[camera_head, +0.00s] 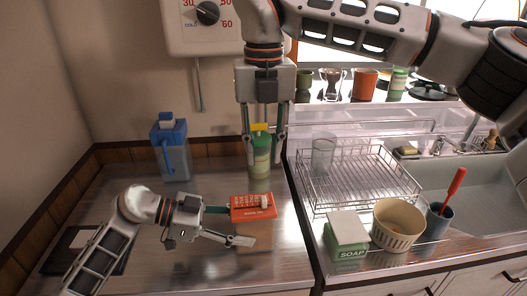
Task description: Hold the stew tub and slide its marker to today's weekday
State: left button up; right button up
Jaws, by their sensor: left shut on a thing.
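The stew tub appears to be the box-like tub with a red lid (253,208) and white print on the steel counter; its tan side (262,238) shows below the lid. A small pale piece, perhaps the marker (265,202), sits at the lid's right part. The weekday letters are too small to read. My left gripper (243,225) reaches in from the left and is shut on the tub, one finger on the far side, one on the near side. My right gripper (264,160) hangs behind the tub, pointing down, fingers apart and empty.
A green bottle with a yellow cap (260,158) shows between my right fingers; I cannot tell how close. A blue jug (172,150) stands at the back left. A wire rack (355,180), soap box (347,232), cream bowl (397,224) and blue cup (438,222) are at right.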

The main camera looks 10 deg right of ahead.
pick_arm(q)
jog(key=shift+r, duration=0.15)
jog(key=o, duration=1.8)
jog(key=shift+c, duration=0.2)
